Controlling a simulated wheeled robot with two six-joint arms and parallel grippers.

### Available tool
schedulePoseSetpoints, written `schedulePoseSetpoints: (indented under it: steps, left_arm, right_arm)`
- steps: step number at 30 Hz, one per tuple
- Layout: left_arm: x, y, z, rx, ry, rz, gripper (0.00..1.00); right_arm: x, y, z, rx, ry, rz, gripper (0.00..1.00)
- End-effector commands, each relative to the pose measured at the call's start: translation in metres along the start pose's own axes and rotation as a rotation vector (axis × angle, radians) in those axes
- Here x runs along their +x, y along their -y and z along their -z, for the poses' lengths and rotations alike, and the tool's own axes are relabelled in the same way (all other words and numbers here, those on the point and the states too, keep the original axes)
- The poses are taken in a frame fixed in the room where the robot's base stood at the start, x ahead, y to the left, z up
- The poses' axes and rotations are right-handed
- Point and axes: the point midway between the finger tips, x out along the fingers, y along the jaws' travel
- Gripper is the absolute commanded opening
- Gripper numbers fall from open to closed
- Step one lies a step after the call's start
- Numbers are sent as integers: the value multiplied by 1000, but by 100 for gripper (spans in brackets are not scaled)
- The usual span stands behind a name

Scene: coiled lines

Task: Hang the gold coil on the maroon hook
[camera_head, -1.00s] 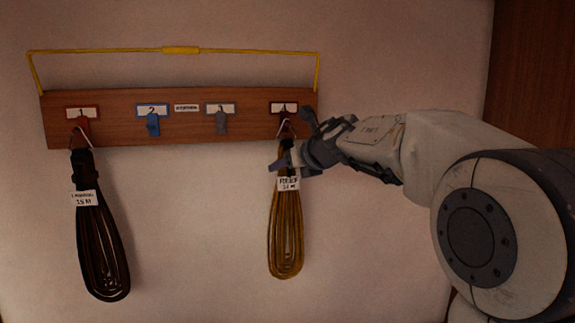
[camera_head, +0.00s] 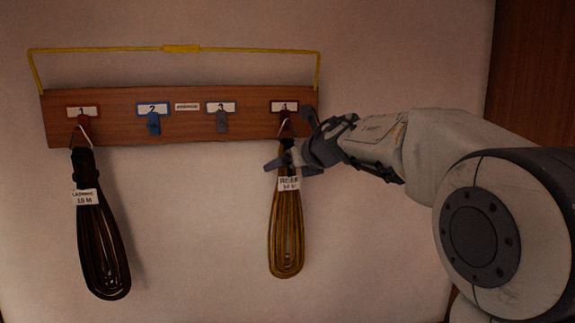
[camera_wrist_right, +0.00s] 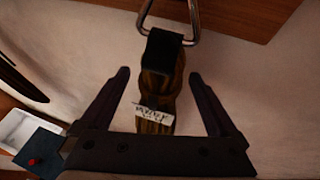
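The gold coil (camera_head: 287,235) hangs by its triangular metal ring (camera_head: 287,128) from the maroon hook (camera_head: 284,115) under plate 4, at the right of the board. A white label is on its upper part. In the right wrist view, the gold coil (camera_wrist_right: 156,85) with its black strap lies between the spread fingers, with gaps on both sides. My right gripper (camera_head: 292,140) is open at the coil's top, just below the hook; it also shows in the wrist view (camera_wrist_right: 159,76). My left gripper is not in view.
The wooden board (camera_head: 180,132) also carries a red hook (camera_head: 82,122), a blue hook (camera_head: 153,125) and a grey hook (camera_head: 221,123). A black coil (camera_head: 103,245) hangs from the red one. A yellow rail (camera_head: 180,49) spans above. The blue and grey hooks are empty.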

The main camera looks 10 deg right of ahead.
Motion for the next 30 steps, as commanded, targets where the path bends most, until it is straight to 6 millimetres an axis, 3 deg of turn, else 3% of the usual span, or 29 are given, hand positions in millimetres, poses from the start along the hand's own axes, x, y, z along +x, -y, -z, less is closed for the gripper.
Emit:
schedulePoseSetpoints:
  steps: [12, 18, 23, 26, 30]
  left_arm:
    - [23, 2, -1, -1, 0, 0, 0]
    - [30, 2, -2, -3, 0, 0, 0]
    - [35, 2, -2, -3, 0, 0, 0]
    - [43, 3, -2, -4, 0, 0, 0]
    - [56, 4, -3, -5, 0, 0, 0]
  right_arm:
    - [-72, 1, 1, -1, 7, 5, 95]
    - [-98, 1, 0, 0, 6, 3, 95]
    - [-95, -16, -1, 94, 51, -37, 95]
    - [-82, -42, 0, 292, 124, -100, 95]
    - [-61, -75, 17, 729, 205, -165, 95]
